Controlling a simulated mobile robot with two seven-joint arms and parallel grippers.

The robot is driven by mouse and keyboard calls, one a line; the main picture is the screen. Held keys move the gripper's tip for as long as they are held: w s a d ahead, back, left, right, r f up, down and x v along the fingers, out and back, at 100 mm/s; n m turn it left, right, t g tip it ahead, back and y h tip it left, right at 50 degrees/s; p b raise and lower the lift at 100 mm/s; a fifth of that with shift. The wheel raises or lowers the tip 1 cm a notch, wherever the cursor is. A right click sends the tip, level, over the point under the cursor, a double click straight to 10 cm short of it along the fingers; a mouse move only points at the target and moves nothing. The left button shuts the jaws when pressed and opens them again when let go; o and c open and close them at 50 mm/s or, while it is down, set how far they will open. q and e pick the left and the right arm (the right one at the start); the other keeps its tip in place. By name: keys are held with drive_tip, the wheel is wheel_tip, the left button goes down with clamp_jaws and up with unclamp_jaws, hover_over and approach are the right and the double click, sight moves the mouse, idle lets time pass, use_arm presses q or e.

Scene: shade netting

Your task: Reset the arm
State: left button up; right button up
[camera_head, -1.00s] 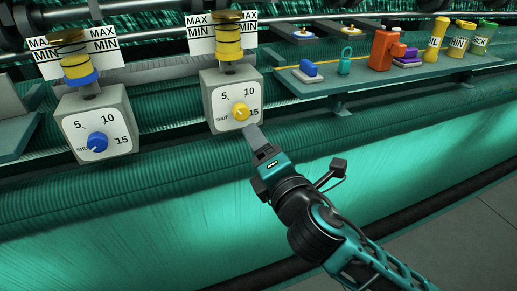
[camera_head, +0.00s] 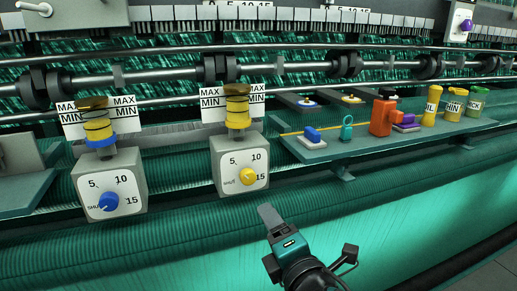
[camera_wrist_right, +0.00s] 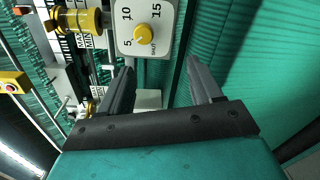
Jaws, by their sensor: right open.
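My right gripper (camera_head: 268,214) is in the lower middle of the head view, open and empty. It is below the box with the yellow dial (camera_head: 248,176) and apart from it. In the right wrist view its two fingers (camera_wrist_right: 160,72) stand apart with nothing between them, and the yellow dial (camera_wrist_right: 143,36) shows beyond them. The dial's face is marked 5, 10, 15 and SHUT. A second box with a blue dial (camera_head: 109,201) is to the left. My left gripper is not in view.
A green shelf (camera_head: 320,153) at the right holds an orange device (camera_head: 382,117), a teal padlock-like piece (camera_head: 347,128), a blue piece (camera_head: 312,134) and yellow and green containers (camera_head: 454,104). Rollers and bars (camera_head: 200,74) run behind. Green netting fabric (camera_head: 400,215) fills the front.

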drive_tip(key=s+d+f+m+g+h, duration=0.1)
drive_tip(key=s+d+f+m+g, duration=0.1)
drive_tip(key=s+d+f+m, duration=0.2)
drive_tip(key=s+d+f+m+g+h, duration=0.1)
drive_tip(key=s+d+f+m, duration=0.4)
drive_tip(key=f+m, duration=0.6)
drive_tip(key=s+d+f+m+g+h, duration=0.1)
drive_tip(key=s+d+f+m, duration=0.4)
drive_tip(key=f, duration=0.6)
drive_tip(key=s+m+g, duration=0.1)
drive_tip(key=s+m, duration=0.1)
drive_tip(key=s, duration=0.1)
drive_tip(key=shift+s+f+g+h, duration=0.2)
drive_tip(key=shift+s+g+h, duration=0.1)
drive_tip(key=shift+s, duration=0.05)
